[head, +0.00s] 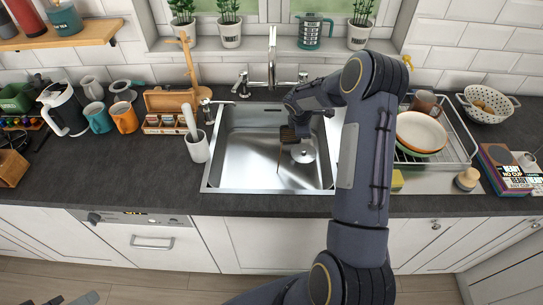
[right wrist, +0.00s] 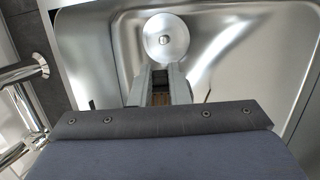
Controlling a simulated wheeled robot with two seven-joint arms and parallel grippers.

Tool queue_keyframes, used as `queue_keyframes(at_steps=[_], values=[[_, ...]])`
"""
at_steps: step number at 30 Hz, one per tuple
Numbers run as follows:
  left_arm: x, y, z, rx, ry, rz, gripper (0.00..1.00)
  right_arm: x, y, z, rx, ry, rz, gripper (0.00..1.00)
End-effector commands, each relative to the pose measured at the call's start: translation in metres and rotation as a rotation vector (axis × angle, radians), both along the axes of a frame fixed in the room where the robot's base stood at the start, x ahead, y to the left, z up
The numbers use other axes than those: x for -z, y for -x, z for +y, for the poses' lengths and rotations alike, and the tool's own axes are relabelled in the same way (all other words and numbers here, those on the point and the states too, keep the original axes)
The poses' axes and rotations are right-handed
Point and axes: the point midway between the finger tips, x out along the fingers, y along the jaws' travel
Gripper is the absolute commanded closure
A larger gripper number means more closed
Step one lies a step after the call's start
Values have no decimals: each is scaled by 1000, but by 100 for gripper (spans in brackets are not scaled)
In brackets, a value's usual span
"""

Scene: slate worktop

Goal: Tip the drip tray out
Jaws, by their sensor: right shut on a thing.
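My right gripper (head: 290,135) hangs over the steel sink (head: 237,150), its arm crossing the middle of the head view. It is shut on a brown, ribbed-looking thing, probably the drip tray (head: 285,140), mostly hidden by the fingers. A thin brown streak (head: 279,163) runs down below it towards the sink floor; it looks like liquid. In the right wrist view the fingers (right wrist: 159,88) close on a small brown piece, with the round drain (right wrist: 166,37) beyond. A dark grey part (head: 85,298), perhaps my left gripper, shows at the bottom left edge; its jaws cannot be made out.
The tap (head: 272,60) stands behind the sink. A white utensil holder (head: 197,147) is close on its left. A dish rack (head: 462,142) with plates (head: 421,130) stands on the right. The worktop (head: 120,175) in front of the mugs is clear.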

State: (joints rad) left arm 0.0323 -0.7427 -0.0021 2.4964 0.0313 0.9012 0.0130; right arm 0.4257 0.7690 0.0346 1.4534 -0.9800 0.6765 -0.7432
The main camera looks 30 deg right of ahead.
Motion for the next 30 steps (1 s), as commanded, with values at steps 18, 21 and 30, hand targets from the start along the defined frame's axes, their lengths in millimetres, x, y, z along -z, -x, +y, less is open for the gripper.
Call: queue_keyframes(at_steps=[18, 21, 30], values=[[0, 0, 0, 0, 0, 0, 64, -5, 5, 9, -2, 59, -32, 100], [0, 0, 0, 0, 0, 0, 64, -5, 5, 10, -1, 69, -39, 100], [1, 0, 0, 0, 0, 0, 64, -7, 8, 14, -2, 97, -54, 100]])
